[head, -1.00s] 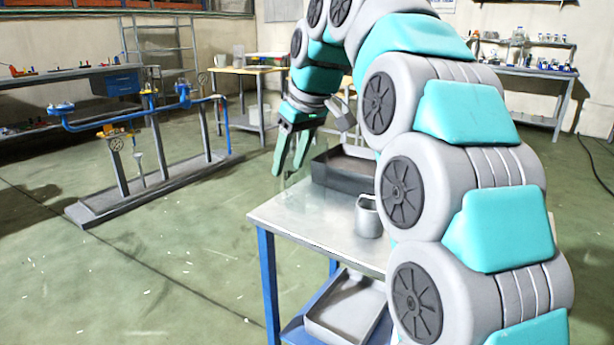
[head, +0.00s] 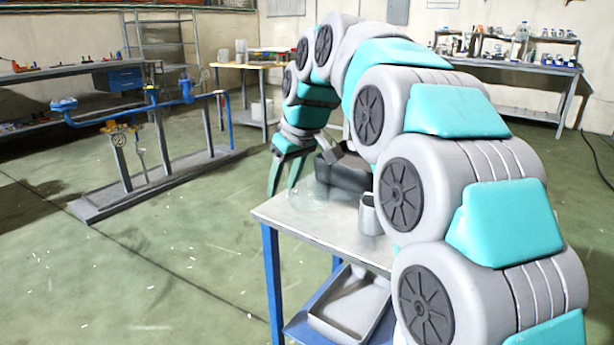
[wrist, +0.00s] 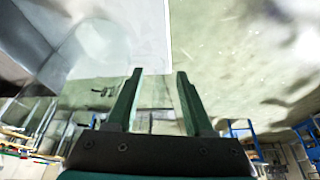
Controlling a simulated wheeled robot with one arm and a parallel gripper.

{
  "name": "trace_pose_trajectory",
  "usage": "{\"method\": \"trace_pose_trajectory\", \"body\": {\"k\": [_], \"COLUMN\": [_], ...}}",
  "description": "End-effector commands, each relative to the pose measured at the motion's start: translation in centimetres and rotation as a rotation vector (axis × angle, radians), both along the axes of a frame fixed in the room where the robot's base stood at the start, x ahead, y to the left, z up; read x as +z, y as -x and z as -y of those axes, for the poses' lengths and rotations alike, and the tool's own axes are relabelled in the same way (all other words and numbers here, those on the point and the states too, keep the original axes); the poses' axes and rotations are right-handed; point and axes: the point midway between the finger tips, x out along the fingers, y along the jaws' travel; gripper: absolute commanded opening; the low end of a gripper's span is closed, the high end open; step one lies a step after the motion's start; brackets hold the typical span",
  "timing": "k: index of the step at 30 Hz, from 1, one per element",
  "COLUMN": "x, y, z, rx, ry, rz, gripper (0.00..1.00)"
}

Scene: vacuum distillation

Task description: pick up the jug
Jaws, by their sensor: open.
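A grey metal jug (head: 371,216) stands upright on the metal table (head: 300,228), close beside my arm, which hides part of it. A faint clear glass vessel (head: 314,195) shows at the table's far left edge. A clear rounded shape also shows at the upper left of the wrist view (wrist: 92,45). My gripper (head: 283,188) points down just outside the table's far left edge, left of the glass vessel and away from the metal jug. In the wrist view its two green fingers (wrist: 160,76) are apart, with nothing solid between them.
A grey tray (head: 352,302) lies on the lower shelf. A pipe rig (head: 150,150) stands on the floor to the left. The floor between is clear.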

Motion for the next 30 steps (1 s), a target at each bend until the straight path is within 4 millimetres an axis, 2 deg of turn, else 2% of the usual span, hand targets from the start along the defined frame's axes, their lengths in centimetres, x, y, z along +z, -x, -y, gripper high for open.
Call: {"method": "trace_pose_trajectory", "body": {"k": [3,9,23,30], "x": [-0.92,-0.94,-0.91,-0.91], "y": [-0.24,-0.30,-0.29,-0.29], "z": [-0.23,-0.25,-0.24,-0.24], "rx": [0.000,0.000,0.000,0.000], "ry": [0.001,-0.001,0.000,0.000], "rz": [-0.002,0.001,0.000,0.000], "gripper": [0.52,0.52,0.01,0.00]}}
